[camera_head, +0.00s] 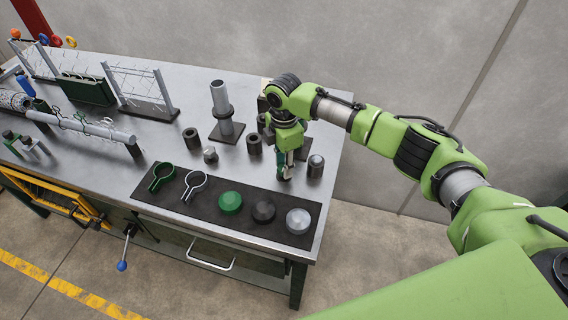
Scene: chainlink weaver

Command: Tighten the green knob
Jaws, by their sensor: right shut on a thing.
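My right gripper (287,172) points down at the right end of the workbench, just behind the dark mat. It is shut on a dark green thing (282,164), mostly hidden by the fingers. I cannot tell whether this is a knob on a post. A round green knob-like piece (230,202) lies on the mat, apart from the gripper. A black round piece (263,211) and a silver one (298,220) lie to its right. My left gripper is not in view.
The dark mat (160,203) also bears a green ring tool (161,176) and a silver one (194,186). Dark cylinders (191,139) (254,144) and a silver-topped one (316,168) stand near the gripper. A grey post (221,100) rises behind. The bench's right edge is close.

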